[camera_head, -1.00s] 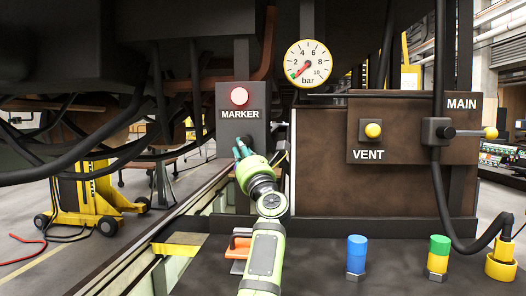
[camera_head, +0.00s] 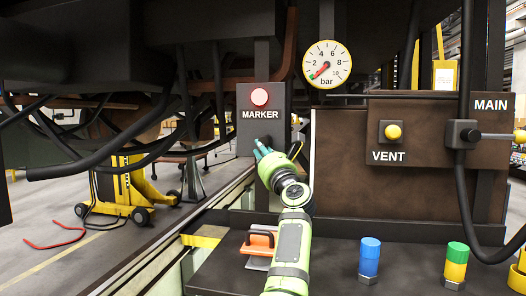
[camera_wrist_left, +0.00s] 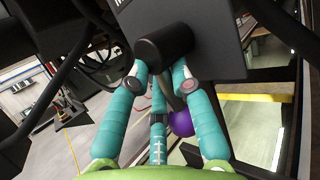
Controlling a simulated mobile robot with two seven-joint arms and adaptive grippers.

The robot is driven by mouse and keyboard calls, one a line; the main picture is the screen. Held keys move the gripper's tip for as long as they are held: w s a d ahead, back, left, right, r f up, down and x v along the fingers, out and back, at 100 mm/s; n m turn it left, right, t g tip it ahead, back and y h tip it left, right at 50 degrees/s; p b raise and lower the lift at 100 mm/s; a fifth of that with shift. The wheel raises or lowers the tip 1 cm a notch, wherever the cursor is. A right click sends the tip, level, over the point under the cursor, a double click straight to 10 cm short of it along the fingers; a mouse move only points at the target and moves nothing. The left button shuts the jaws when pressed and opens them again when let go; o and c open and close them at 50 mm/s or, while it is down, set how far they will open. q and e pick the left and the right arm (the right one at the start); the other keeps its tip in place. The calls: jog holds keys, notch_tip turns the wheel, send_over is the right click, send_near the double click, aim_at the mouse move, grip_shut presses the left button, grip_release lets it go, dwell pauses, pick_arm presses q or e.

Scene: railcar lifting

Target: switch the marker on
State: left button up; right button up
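My left gripper (camera_head: 261,147) has teal fingers just below the label. In the left wrist view the left gripper (camera_wrist_left: 158,80) has its fingertips apart at the near end of the knob, overlapping its lower edge. Whether they touch it I cannot tell. The fingers hide most of the knob in the head view. My right gripper is not in view.
A pressure gauge (camera_head: 326,65) hangs right of the marker box. The yellow VENT button (camera_head: 393,132) and the MAIN valve (camera_head: 462,134) are further right. Dark cables (camera_head: 95,150) hang at the left. A purple round thing (camera_wrist_left: 181,123) shows behind the fingers.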

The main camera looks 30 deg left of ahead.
pick_arm(q)
jog(key=shift+f, duration=0.15)
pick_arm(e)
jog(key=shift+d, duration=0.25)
pick_arm(q)
jog(key=shift+d, duration=0.1)
jog(key=v, duration=0.7)
jog(key=shift+d, duration=0.15)
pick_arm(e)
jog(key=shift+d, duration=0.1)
pick_arm(q)
jog(key=shift+f, duration=0.15)
